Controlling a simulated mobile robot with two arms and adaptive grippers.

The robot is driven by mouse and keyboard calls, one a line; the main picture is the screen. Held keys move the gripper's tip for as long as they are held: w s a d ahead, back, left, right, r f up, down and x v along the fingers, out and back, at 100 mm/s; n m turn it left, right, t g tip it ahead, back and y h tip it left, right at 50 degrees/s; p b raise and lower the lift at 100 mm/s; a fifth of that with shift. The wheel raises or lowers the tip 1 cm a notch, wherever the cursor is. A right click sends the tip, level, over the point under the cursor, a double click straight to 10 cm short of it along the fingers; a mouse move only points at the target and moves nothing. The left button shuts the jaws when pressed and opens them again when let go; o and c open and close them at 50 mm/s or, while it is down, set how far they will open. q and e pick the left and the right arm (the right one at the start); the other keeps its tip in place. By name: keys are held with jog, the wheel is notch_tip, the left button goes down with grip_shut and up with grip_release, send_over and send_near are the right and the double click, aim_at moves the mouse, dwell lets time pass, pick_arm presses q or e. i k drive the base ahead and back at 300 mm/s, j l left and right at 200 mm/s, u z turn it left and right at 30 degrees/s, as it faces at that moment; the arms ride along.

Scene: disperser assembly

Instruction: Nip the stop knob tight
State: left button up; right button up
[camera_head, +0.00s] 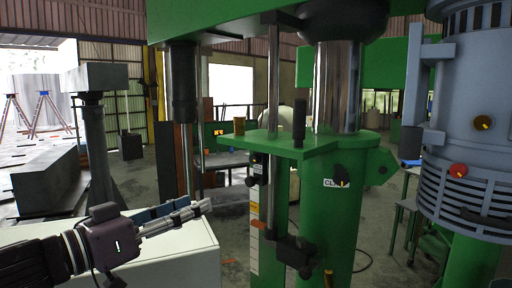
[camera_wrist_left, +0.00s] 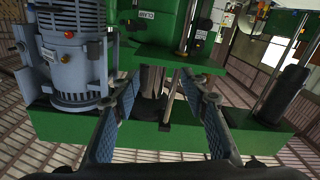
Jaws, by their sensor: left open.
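The green disperser column (camera_head: 330,225) stands right of centre in the head view. A black stop block with a dark knob (camera_head: 296,252) sits low beside a vertical scale strip; I take this for the stop knob but cannot be sure. Another black knob (camera_head: 341,176) is on the column by a white label; it also shows in the left wrist view (camera_wrist_left: 133,25). My left gripper (camera_head: 200,208) is left of the column, apart from both knobs. In the left wrist view its two fingers (camera_wrist_left: 163,95) are spread, with nothing held between them. My right gripper is not in view.
The grey motor housing (camera_head: 470,130) with red and yellow knobs is at the right. A green bracket plate (camera_head: 290,146) juts out above the scale. A white cabinet top (camera_head: 170,255) lies below my left gripper. Open floor shows between cabinet and column.

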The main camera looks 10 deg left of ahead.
aim_at(254, 159)
jog(key=i, duration=0.95)
